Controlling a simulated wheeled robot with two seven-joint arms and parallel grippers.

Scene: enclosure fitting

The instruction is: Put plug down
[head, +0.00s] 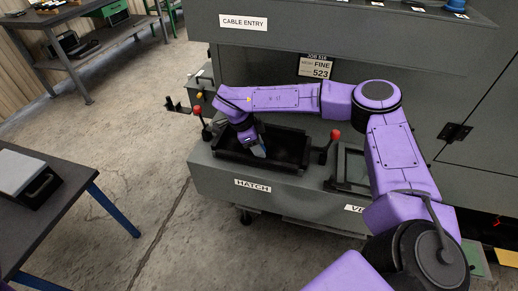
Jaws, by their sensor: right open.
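My right arm reaches in from the lower right, and its gripper (257,150) points down into the dark open tray (283,165) of the part labelled HATCH. The gripper is open, near the left-middle of the tray. A small grey-blue piece shows at its fingertips; I cannot tell if it is a finger or the plug. No plug can be made out clearly, and the tray floor is dark and partly hidden by the gripper. My left gripper is not in view.
Red-knobbed levers stand left (197,111) and right (335,135) of the tray. The grey enclosure (400,45) with a CABLE ENTRY label (243,22) rises behind. A table with a dark case (32,188) is at left. Open floor lies between.

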